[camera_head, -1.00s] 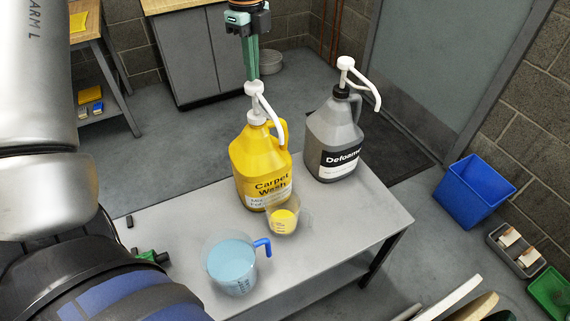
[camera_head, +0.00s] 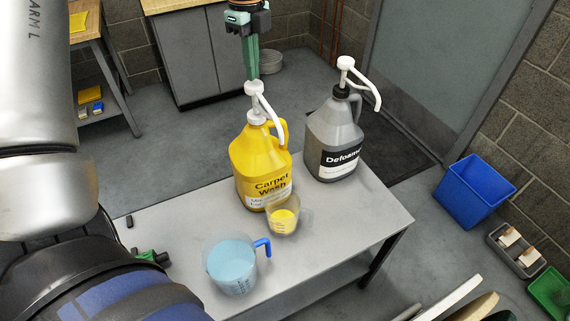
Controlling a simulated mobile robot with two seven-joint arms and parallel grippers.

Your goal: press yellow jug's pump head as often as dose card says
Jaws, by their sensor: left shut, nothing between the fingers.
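The yellow jug (camera_head: 259,160), labelled Carpet Wash, stands upright on the grey table with a white pump head (camera_head: 256,90) on top. My left gripper (camera_head: 252,74) is shut and empty, pointing down, with its fingertips directly above the pump head; whether they touch it I cannot tell. A small clear cup (camera_head: 283,217) with yellow liquid stands in front of the jug, on its right side. A grey jug (camera_head: 335,135), labelled Defoamer, with a white pump stands to the right. No dose card can be made out. My right gripper is not in view.
A clear measuring jug (camera_head: 231,264) with bluish liquid and a blue handle stands at the table's front. The table (camera_head: 372,215) is bare at its right end. A blue bin (camera_head: 474,190) stands on the floor at right.

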